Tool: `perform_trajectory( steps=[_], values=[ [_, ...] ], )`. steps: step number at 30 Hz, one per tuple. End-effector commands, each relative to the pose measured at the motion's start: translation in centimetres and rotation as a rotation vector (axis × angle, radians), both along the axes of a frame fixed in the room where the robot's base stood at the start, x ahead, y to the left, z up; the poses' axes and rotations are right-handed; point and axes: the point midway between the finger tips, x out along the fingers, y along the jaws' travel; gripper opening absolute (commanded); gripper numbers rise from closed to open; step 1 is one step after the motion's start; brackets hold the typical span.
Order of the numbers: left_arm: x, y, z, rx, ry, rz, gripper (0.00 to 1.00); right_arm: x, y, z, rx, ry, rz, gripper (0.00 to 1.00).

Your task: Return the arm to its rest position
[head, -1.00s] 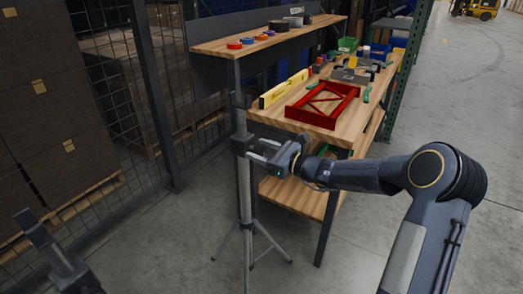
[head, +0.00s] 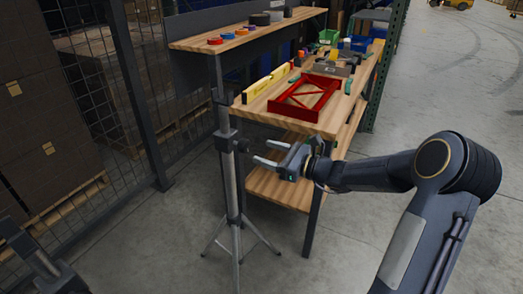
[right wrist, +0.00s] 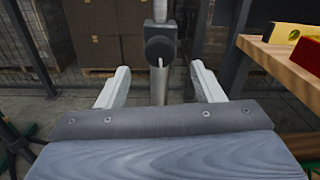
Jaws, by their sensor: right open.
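My right arm reaches in from the right in the head view, bent at the elbow. Its gripper (head: 264,152) is open and empty, with its two pale fingers pointing left at a grey tripod stand (head: 231,190). A small gap shows between the fingertips and the pole's clamp. In the right wrist view the fingers (right wrist: 160,72) are spread, and the pole with its dark knob (right wrist: 161,47) stands upright ahead, between them in the picture. Part of my left gripper (head: 28,246) shows at the lower left; its jaw state is unclear.
A wooden workbench (head: 248,111) with a red frame (head: 300,108), a yellow level (head: 268,80) and several small items stands behind the right gripper. A mesh fence (head: 95,100) and stacked boxes (head: 40,130) are at left.

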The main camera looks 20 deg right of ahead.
Motion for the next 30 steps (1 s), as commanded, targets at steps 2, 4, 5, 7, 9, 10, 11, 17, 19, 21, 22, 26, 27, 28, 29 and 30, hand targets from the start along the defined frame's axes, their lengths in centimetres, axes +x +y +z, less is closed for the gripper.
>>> perform_trajectory(
  steps=[2, 4, 5, 7, 9, 10, 11, 17, 19, 21, 22, 26, 27, 28, 29, 30],
  values=[
    [0.0, 0.0, 0.0, 0.000, 0.000, 0.000, 0.45, 0.0, 0.0, 0.0, 0.000, 0.000, 0.000, 0.61],
    [0.0, 0.0, 0.0, 0.000, 0.000, 0.000, 0.45, 0.0, 0.0, 0.0, 0.000, 0.000, 0.001, 0.61],
    [0.0, 0.0, 0.0, 0.000, 0.000, 0.000, 0.45, 0.0, 0.0, 0.0, 0.000, 0.000, 0.001, 0.61],
    [0.0, 0.0, 0.0, 0.000, 0.000, 0.000, 0.45, 0.0, 0.0, 0.0, 0.000, 0.000, 0.001, 0.61],
    [0.0, 0.0, 0.0, 0.000, 0.000, 0.000, 0.45, 0.0, 0.0, 0.0, 0.000, 0.000, 0.001, 0.61],
    [0.0, 0.0, 0.0, 0.000, 0.000, 0.000, 0.45, 0.0, 0.0, 0.0, 0.000, 0.000, 0.001, 0.61],
    [0.0, 0.0, 0.0, 0.000, 0.000, 0.000, 0.45, 0.0, 0.0, 0.0, 0.000, 0.000, 0.001, 0.61],
    [0.0, 0.0, 0.0, 0.000, 0.000, 0.000, 0.45, -1.9, 2.4, 1.3, -0.119, -0.038, 0.078, 0.61],
    [0.0, 0.0, 0.0, 0.000, 0.000, 0.000, 0.45, -4.3, 4.9, 2.4, -0.261, -0.083, 0.168, 0.61],
    [0.0, 0.0, 0.0, 0.000, 0.000, 0.000, 0.45, -8.0, 7.7, 3.3, -0.455, -0.149, 0.285, 0.61],
    [0.0, 0.0, 0.0, 0.000, 0.000, 0.000, 0.45, -9.8, 8.8, 3.4, -0.546, -0.182, 0.338, 0.61],
    [0.0, 0.0, 0.0, 0.000, 0.000, 0.000, 0.45, -17.7, 11.7, 3.0, -0.941, -0.340, 0.561, 0.61],
    [0.0, 0.0, 0.0, 0.000, 0.000, 0.000, 0.45, -20.0, 12.0, 2.5, -1.054, -0.389, 0.623, 0.61],
    [0.0, 0.0, 0.0, 0.000, 0.000, 0.000, 0.45, -21.5, 12.1, 2.2, -1.134, -0.426, 0.664, 0.61],
    [0.0, 0.0, 0.0, 0.000, 0.000, 0.000, 0.45, -22.9, 12.1, 1.8, -1.209, -0.460, 0.705, 0.61],
    [0.0, 0.0, 0.0, 0.000, 0.000, 0.000, 0.45, -24.5, 11.9, 1.3, -1.300, -0.501, 0.751, 0.61]
  ],
)
